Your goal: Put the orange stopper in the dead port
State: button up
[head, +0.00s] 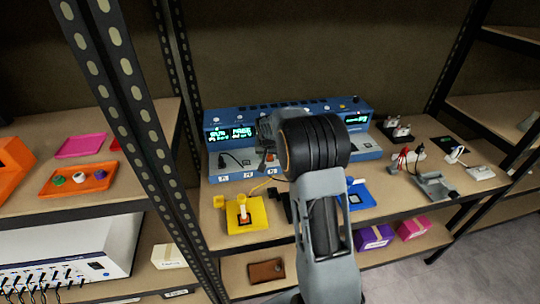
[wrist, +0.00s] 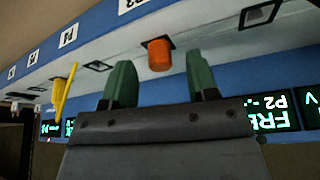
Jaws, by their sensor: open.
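The orange stopper (wrist: 159,56) stands in a dark square port (wrist: 146,43) on the pale ledge of the blue freeze dryer in the wrist view. My gripper (wrist: 160,60) is open, with its two green fingers on either side of the stopper. A gap shows between the stopper and each finger. In the head view an orange spot (head: 270,157) shows on the ledge of the freeze dryer (head: 225,116), just below the end of my arm. My fingertips are hidden there. Which port is the dead one, I cannot tell.
Other square ports (wrist: 258,14) line the ledge, and a yellow plug (wrist: 63,90) stands at one. A yellow block with an upright stick (head: 246,214) sits in front of the machine. A blue tray (head: 360,197) lies right of my arm. An orange tray (head: 70,190) with small caps is left, beyond a shelf post.

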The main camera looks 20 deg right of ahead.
jog(key=v, duration=1.2)
jog(key=shift+r, duration=0.2)
jog(key=s+a+r+n+p, duration=0.1)
jog(key=s+a+p, duration=0.1)
jog(key=s, duration=0.6)
jog(key=s+a+r+n+y+p, duration=0.1)
jog(key=s+a, duration=0.3)
jog(key=s, duration=0.5)
jog(key=s+a+r+n+y+p, duration=0.1)
jog(key=s+a+n+p, duration=0.1)
jog(key=s, duration=0.6)
jog(key=shift+s+a+r+n+p, duration=0.25)
jog(key=shift+a+r+n+p, duration=0.1)
jog(key=shift+a+n, duration=0.5)
jog(key=shift+a+m, duration=0.1)
jog(key=shift+m, duration=0.15)
jog(key=shift+c, duration=0.2)
